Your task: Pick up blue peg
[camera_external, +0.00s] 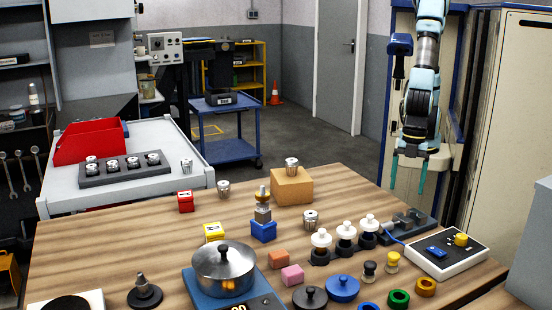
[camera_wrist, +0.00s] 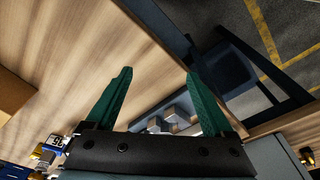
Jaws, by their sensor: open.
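My gripper (camera_external: 408,181) hangs at the right, high above the table's far right edge, its two green fingers pointing down, apart and empty. The open fingers also show in the wrist view (camera_wrist: 158,74). I cannot clearly pick out a blue peg. At the table's front right stand a small black peg (camera_external: 369,271) and a yellow peg (camera_external: 392,262). Near them are a blue knobbed lid (camera_external: 342,289) and a blue ring (camera_external: 367,306), partly cut off by the lower edge. My gripper touches none of these.
The wooden table (camera_external: 120,232) is crowded at front right with white-topped pieces (camera_external: 345,231), a green ring (camera_external: 399,298) and a control box (camera_external: 447,256). A pot (camera_external: 224,266) stands front centre, a tan block (camera_external: 291,186) behind. The table's left part is clearer.

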